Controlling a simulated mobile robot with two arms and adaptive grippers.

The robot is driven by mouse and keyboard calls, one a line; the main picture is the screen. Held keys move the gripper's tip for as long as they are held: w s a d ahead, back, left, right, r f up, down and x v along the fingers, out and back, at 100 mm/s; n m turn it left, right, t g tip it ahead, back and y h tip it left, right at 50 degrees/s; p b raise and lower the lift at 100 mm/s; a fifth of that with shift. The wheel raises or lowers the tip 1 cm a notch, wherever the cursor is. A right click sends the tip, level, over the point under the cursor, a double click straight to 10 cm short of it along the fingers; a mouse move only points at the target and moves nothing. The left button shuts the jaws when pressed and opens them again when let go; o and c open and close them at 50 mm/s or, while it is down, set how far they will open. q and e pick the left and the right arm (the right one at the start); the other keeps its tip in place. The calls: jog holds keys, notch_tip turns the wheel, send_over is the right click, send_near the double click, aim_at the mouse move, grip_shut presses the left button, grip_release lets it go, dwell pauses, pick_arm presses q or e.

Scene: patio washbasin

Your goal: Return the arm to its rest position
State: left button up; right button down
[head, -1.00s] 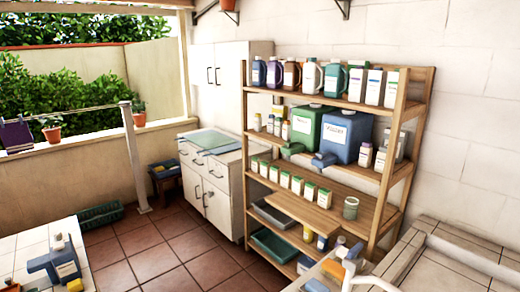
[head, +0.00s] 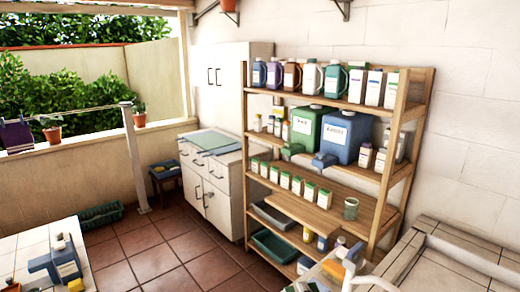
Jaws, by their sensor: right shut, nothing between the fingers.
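My right gripper is shut and empty; its outline is too hard to make out in the head view to place it against the things around. My left gripper does not show. No arm can be clearly seen over the shelf, the counter or the basin.
A wooden shelf (head: 335,188) with bottles, a green canister (head: 306,125) and a blue canister (head: 344,133) stands against the wall. A white cabinet (head: 222,208) is left of it. A tiled counter (head: 25,243) is at lower left, a basin (head: 440,268) at lower right. Floor (head: 150,250) between is clear.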

jog(key=s+d+f+m+g+h, duration=0.7)
jog(key=d+f+m, duration=0.5)
jog(key=m, duration=0.1)
jog(key=s+f+m+g+y, duration=0.1)
jog(key=s+f+m+g, duration=0.15)
jog(key=s, duration=0.35)
jog(key=s+a+f+m+g+y, duration=0.1)
jog(key=s+f+g, duration=0.25)
jog(key=s, duration=0.25)
jog(key=s+f+m+g+y, duration=0.1)
jog(key=s+f+g, duration=0.15)
jog(key=s, duration=0.35)
notch_tip(320, 180, down, 34)
jog(key=s+g+b, duration=0.1)
jog(key=s+b, duration=0.1)
jog(key=b, duration=0.4)
jog(key=s+d+f+g+b, duration=0.1)
jog(key=s+d+f+b, duration=0.2)
jog(key=s+f, duration=1.3)
notch_tip(320, 180, down, 4)
jog(key=shift+s+f+b, duration=0.1)
jog(key=shift+s+b, duration=0.2)
jog(key=shift+b, duration=0.7)
